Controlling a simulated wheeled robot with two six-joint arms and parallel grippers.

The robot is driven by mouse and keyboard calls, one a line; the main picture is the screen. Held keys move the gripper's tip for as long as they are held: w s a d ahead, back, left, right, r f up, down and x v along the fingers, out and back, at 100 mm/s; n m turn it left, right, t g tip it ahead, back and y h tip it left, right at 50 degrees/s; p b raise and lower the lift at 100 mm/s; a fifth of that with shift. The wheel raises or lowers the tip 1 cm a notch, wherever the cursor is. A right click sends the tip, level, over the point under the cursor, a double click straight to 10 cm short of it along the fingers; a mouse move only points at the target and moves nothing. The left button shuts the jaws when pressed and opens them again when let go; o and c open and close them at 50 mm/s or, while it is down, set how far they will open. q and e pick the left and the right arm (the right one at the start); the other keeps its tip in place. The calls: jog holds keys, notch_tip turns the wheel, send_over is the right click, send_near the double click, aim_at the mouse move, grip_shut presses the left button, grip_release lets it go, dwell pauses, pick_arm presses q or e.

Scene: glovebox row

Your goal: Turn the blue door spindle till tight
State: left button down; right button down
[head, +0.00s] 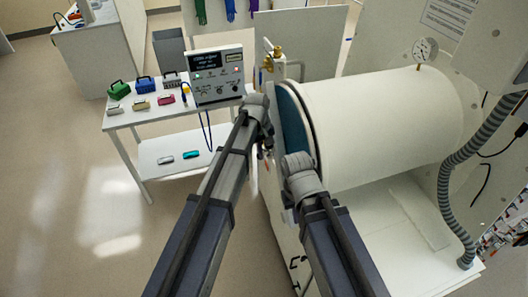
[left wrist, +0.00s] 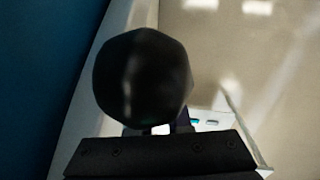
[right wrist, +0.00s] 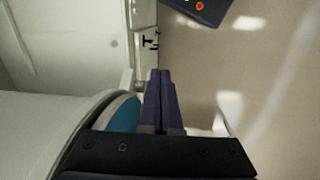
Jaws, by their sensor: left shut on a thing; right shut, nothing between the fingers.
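The blue door (head: 291,118) covers the near end of the white cylindrical chamber (head: 375,125). In the left wrist view the door (left wrist: 35,70) fills the left side. A black, faceted round knob (left wrist: 143,75), seemingly on the door spindle, stands in front of my left gripper (left wrist: 160,128). That gripper is shut on it; the knob hides most of the fingers. In the head view my left arm hides the knob. My right gripper (right wrist: 160,98) is shut and empty, with the door's edge (right wrist: 124,116) to its left in the right wrist view. How tight the spindle is cannot be seen.
A white cart (head: 130,122) left of the door carries small coloured cases and a control box (head: 216,76). A brass valve (head: 273,53) is behind the door. A ribbed grey hose (head: 452,170) hangs at right. The floor at left is clear.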

dwell(0.9)
pick_arm(q)
jog(key=shift+s+f+t+y+b, duration=0.1)
jog(key=shift+s+t+y+b, duration=0.2)
jog(key=shift+t, duration=0.5)
jog(key=shift+w+t+y+b, duration=0.1)
jog(key=shift+t+y+b, duration=0.25)
jog(key=shift+t, duration=0.35)
jog(key=shift+w+t+y+b, duration=0.1)
jog(key=shift+t+y+b, duration=0.35)
jog(key=shift+t+b, duration=0.6)
jog(key=shift+w+t+b, duration=0.1)
jog(key=shift+t+b, duration=0.25)
jog(key=shift+t, duration=0.3)
jog(key=c, duration=0.9)
grip_release()
jog(key=shift+w+r, duration=0.1)
jog(key=shift+r, duration=0.1)
jog(key=shift+o, duration=0.2)
jog(key=shift+r, duration=0.1)
